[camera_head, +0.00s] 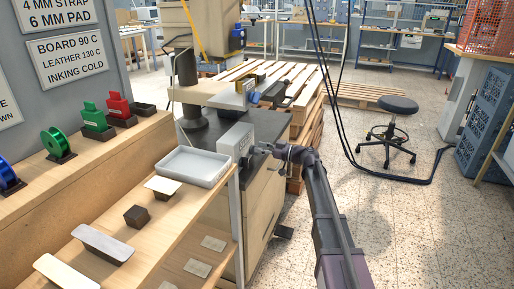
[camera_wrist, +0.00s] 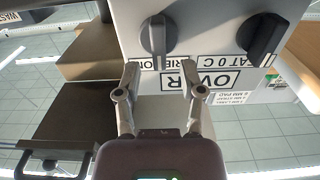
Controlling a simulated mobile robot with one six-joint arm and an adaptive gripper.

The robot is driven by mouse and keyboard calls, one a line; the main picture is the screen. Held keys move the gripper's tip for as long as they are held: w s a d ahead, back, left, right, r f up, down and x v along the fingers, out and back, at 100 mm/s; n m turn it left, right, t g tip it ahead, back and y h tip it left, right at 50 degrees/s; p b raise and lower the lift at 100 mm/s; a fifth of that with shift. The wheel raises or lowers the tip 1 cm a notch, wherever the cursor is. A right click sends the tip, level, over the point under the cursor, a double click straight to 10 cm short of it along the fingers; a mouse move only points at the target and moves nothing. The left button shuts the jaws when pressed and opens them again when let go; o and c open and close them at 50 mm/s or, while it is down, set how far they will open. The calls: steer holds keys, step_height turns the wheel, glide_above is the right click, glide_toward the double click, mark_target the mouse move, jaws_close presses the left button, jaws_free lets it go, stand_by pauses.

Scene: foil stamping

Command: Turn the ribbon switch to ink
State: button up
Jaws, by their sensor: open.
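A pale control box (camera_wrist: 210,25) carries two knobs in the wrist view. The grey ribbon switch (camera_wrist: 158,35) is at its middle left, its grip pointing roughly up and down in the picture. A label below it is partly hidden by my fingers. A black knob (camera_wrist: 264,38) is at the right, turned at a slant, beside a heat label. My gripper (camera_wrist: 161,78) is open and empty, its two fingertips apart just below the grey switch and not around it. In the head view my gripper (camera_head: 262,150) is close to the right side of the box (camera_head: 236,141); the knobs are hard to make out there.
The stamping press (camera_head: 188,92) stands behind the box on a dark-topped cabinet (camera_head: 268,125). A white tray (camera_head: 193,166) is left of the box on a wooden bench (camera_head: 150,235). Pallets (camera_head: 300,77) lie behind. The floor (camera_head: 420,225) at right is clear, with a stool (camera_head: 395,105) farther back.

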steer(key=shift+x, duration=0.9)
steer(key=shift+c, duration=0.2)
steer(key=shift+s, duration=0.1)
jaws_close()
